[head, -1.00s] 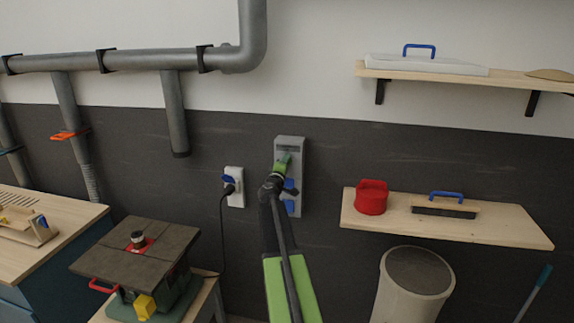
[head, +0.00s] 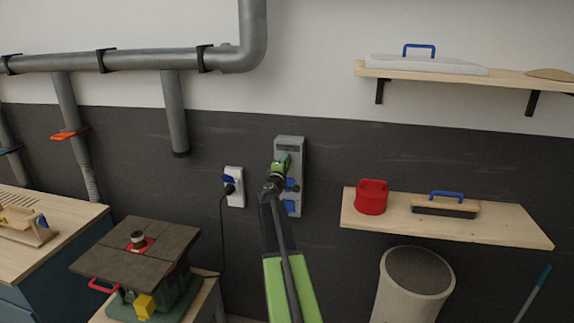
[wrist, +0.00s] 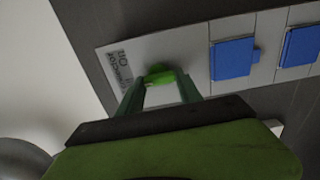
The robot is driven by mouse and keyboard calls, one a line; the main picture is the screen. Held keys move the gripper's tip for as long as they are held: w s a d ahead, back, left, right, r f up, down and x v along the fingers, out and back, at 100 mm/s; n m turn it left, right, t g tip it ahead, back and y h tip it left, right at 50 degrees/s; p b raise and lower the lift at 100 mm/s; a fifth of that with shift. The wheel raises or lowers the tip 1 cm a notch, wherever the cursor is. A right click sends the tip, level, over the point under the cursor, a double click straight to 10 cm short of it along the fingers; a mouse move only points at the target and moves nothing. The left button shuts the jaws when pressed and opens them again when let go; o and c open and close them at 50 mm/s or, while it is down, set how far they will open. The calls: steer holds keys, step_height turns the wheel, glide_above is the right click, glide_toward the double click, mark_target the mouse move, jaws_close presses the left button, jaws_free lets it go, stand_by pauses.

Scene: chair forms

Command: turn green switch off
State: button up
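The green switch (wrist: 160,77) shows in the wrist view on a pale grey panel (wrist: 198,58), beside small dark lettering. In the head view the panel (head: 291,144) is mounted on the dark wall, and my arm hides most of the switch. My gripper (wrist: 161,82) has its two green fingers apart, one on each side of the green switch, very near it. Whether they touch it, I cannot tell. In the head view my gripper (head: 282,163) is at the panel's upper half. Which way the switch is set is unclear.
Two blue switches (wrist: 233,59) (wrist: 299,46) sit on the same panel. A white socket (head: 235,200) with a blue part and black cable is left of it. A shelf (head: 490,222) with a red container (head: 371,197) is to the right.

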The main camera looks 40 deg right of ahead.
steer(key=o, duration=0.5)
steer(key=shift+w+a, duration=0.2)
steer(key=shift+a, duration=0.05)
steer(key=shift+c, duration=0.2)
steer(key=shift+s+d, duration=0.1)
steer(key=shift+d, duration=0.05)
steer(key=v, duration=1.7)
steer(key=shift+a, duration=0.2)
